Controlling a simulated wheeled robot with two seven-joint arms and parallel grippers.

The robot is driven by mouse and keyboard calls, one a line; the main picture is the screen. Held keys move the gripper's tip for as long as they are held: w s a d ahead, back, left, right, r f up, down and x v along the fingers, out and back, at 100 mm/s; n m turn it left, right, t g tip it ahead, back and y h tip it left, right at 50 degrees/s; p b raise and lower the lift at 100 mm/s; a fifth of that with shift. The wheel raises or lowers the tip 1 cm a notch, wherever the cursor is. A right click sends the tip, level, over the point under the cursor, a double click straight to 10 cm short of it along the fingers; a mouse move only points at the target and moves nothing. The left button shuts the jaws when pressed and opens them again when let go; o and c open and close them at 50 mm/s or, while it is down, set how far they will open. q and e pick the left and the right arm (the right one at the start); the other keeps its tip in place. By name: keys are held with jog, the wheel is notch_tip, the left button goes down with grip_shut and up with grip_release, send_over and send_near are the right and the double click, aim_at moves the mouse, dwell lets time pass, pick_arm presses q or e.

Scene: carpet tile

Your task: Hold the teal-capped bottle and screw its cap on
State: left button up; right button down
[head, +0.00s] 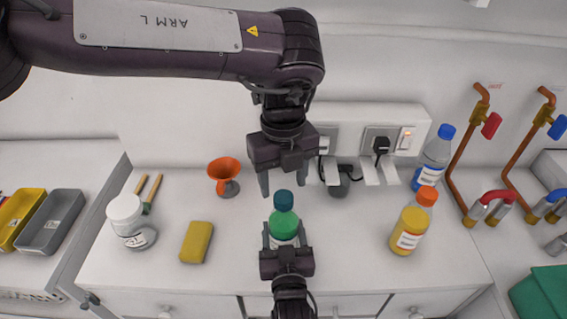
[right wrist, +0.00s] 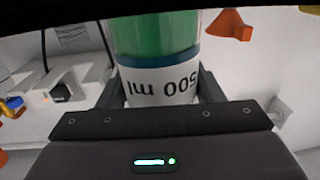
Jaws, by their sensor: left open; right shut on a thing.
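The bottle (head: 284,224) has green contents or body, a white label and a teal cap (head: 284,200) at its top. It stands upright in the middle of the bench in the head view. My right gripper (head: 285,245) is shut on the bottle from the front; the right wrist view shows the "500 ml" label (right wrist: 160,88) between its fingers. My left gripper (head: 293,188) is open and points down just above and around the level of the teal cap. I cannot tell whether its fingers touch the cap or how the cap sits on the neck.
On the right are an orange-capped bottle (head: 412,222) and a blue-capped bottle (head: 433,158). Sockets (head: 378,140) line the back wall. Bare bench lies between these things.

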aim_at(283, 196)
pick_arm(q)
jog(key=shift+f, duration=1.85)
jog(key=shift+c, duration=0.4)
jog(key=c, duration=0.9)
jog(key=o, duration=1.1)
notch_tip(283, 196, up, 12)
